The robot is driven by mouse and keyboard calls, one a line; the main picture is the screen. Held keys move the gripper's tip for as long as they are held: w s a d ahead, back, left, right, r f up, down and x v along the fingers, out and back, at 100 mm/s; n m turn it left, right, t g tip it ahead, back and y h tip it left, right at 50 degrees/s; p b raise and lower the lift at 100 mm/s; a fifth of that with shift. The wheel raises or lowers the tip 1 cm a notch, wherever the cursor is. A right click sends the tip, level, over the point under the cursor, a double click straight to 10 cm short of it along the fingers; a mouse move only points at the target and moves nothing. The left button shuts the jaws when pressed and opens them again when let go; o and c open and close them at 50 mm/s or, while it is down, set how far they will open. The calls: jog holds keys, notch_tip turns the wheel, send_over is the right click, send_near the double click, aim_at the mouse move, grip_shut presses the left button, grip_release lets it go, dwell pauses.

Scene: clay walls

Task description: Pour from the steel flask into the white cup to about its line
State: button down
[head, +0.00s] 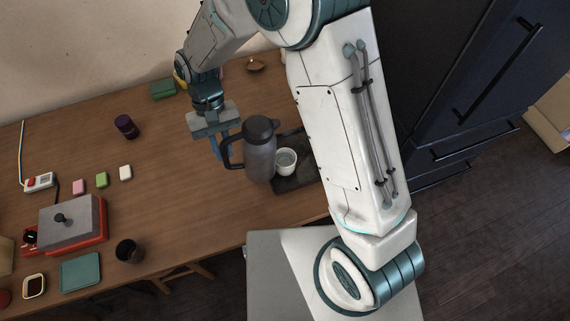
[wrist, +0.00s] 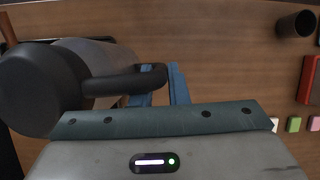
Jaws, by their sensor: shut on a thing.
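The steel flask (head: 260,160), grey with a black lid and handle, stands upright at the right part of the wooden table. The white cup (head: 286,162) is just right of the flask, on a dark tray, with its left side partly covered by the flask. My gripper (head: 219,150) is at the flask's left and shut on its handle. In the wrist view the blue fingers of my gripper (wrist: 160,88) are at the black handle, and the flask's lid (wrist: 40,88) fills the left. The cup's line cannot be made out, and the cup is hidden in the wrist view.
The dark tray (head: 298,180) lies under the cup, close to my arm. A purple jar (head: 126,126), a dark cup (head: 129,251), small coloured blocks (head: 102,180) and a red-based press (head: 72,225) stand to the left. The table's middle is clear.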

jog(key=shift+h, duration=0.3)
jog(key=shift+d+r+p, duration=0.15)
jog(key=shift+r+p, duration=1.7)
jog(key=shift+r, duration=0.25)
jog(key=shift+f, duration=0.1)
